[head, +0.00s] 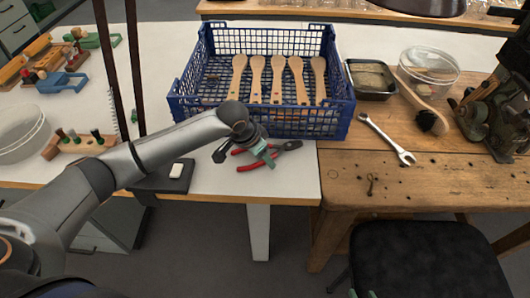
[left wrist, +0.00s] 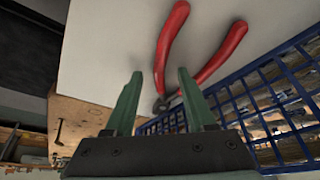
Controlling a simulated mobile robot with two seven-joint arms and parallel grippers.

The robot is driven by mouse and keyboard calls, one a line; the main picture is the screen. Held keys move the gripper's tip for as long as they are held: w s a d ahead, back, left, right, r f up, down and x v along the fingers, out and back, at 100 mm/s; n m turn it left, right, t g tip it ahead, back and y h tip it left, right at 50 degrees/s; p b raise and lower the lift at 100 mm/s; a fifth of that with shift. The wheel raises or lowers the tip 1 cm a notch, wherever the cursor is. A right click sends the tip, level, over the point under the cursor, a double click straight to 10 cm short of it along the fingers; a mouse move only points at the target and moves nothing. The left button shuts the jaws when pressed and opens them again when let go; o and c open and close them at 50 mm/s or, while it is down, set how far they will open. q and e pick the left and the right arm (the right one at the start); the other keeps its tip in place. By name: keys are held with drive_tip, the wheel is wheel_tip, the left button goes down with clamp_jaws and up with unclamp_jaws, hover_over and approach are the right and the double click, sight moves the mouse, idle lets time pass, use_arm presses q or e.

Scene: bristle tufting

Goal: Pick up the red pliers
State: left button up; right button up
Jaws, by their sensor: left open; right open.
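The red pliers (head: 250,166) lie on the white tabletop near its front edge, just in front of the blue crate. Their red handles point left and the dark jaws point right. My left gripper (head: 265,153) is over the pliers and hides part of them. In the left wrist view the left gripper (left wrist: 158,73) is open, its green fingers apart and nothing held. There the pliers (left wrist: 171,38) show beyond the fingertips, handles spread, their dark head partly between the fingers. My right gripper (head: 362,294) shows only as green fingertips at the bottom edge, apart and empty.
The blue crate (head: 343,109) with several wooden brushes stands just behind the pliers. A wrench (head: 386,138) lies on the wooden bench to the right. A black pad (head: 150,183) with a white block lies to the left. A black stool (head: 420,260) stands in front of the bench.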

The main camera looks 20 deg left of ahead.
use_arm(q)
drive_tip(key=shift+c, duration=0.2)
clamp_jaws()
drive_tip(key=shift+r, duration=0.1)
idle(1.0)
